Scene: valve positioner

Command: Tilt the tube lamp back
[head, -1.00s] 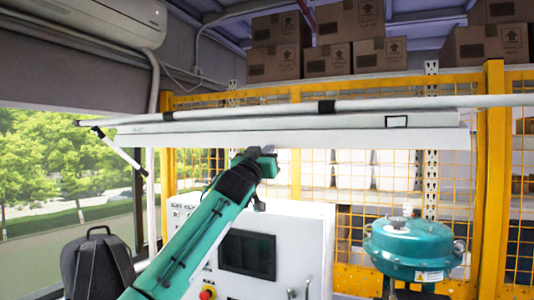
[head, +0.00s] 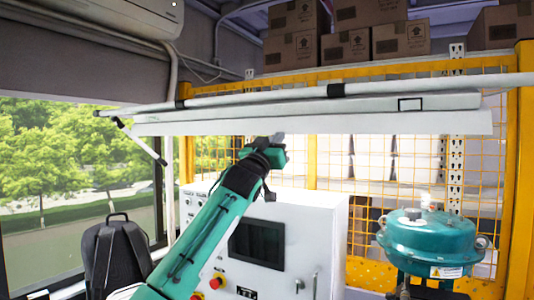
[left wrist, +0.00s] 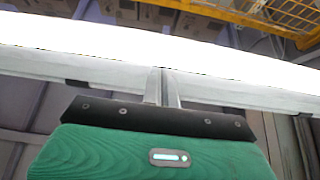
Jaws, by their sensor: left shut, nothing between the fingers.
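The tube lamp (head: 340,122) is a long white fixture running across the head view, with a bright lower face and a white rail along its top. In the left wrist view the lamp (left wrist: 90,68) crosses the whole frame, its face glowing white. My left gripper (head: 277,138) is at the lamp's lower edge, left of its middle. In the left wrist view the left gripper (left wrist: 164,76) has its fingers together, with nothing between them, and their tips meet the lamp's edge; I cannot tell whether they touch. My right gripper is not in view.
A white control cabinet (head: 325,235) with a dark screen stands below the lamp. A teal valve actuator (head: 430,238) is at the right. Yellow mesh fencing (head: 390,70) and cardboard boxes (head: 345,45) are behind. A black backpack (head: 115,255) is at the lower left.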

